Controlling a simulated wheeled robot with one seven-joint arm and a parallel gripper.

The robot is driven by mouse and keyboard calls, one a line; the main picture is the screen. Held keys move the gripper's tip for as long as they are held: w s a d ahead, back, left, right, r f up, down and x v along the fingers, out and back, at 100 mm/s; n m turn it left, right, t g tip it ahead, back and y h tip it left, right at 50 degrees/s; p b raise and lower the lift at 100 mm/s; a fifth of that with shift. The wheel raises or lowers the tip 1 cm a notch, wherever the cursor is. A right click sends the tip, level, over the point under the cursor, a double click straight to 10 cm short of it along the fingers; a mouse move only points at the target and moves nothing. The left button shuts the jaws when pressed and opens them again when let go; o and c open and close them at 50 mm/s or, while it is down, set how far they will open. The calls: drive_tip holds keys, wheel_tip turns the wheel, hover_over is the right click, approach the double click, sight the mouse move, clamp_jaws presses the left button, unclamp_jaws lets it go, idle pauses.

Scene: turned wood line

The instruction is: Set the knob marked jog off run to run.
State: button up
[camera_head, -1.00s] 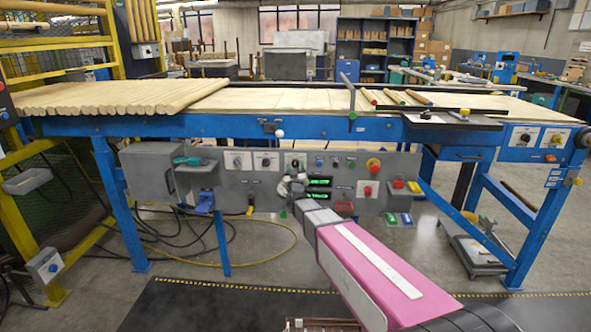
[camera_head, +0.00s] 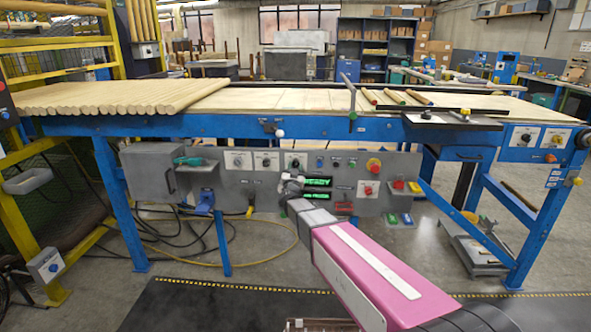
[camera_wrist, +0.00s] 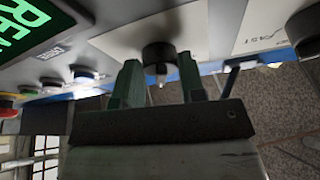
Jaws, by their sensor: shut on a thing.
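In the wrist view my gripper (camera_wrist: 158,82) has its two green fingers on either side of a black knob (camera_wrist: 159,54) on a pale plate (camera_wrist: 125,38), and is shut on it. In the head view my gripper (camera_head: 291,182) reaches the grey control panel (camera_head: 225,190) from below, by the plate left of the push buttons. The lettering around the held knob cannot be read, so its setting cannot be told.
A green-lettered display (camera_head: 319,183) reading READY is right beside my gripper. A neighbouring knob (camera_wrist: 305,28) has a plate marked FAST. Push buttons (camera_wrist: 86,75) and a red emergency stop (camera_head: 373,166) are on the same panel.

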drive_tip(key=shift+a+m+g+h, duration=0.1)
drive_tip(key=shift+m+g+h, duration=0.15)
drive_tip(key=shift+m+h, duration=0.9)
drive_tip(key=shift+a+m+g+h, duration=0.1)
drive_tip(key=shift+m+g+h, duration=0.15)
drive_tip(key=shift+m, duration=1.7)
drive_tip(key=o, duration=0.9)
drive_tip(key=shift+s, duration=0.1)
drive_tip(key=v, duration=1)
drive_tip(key=shift+s+a, duration=0.1)
drive_tip(key=shift+s, duration=0.2)
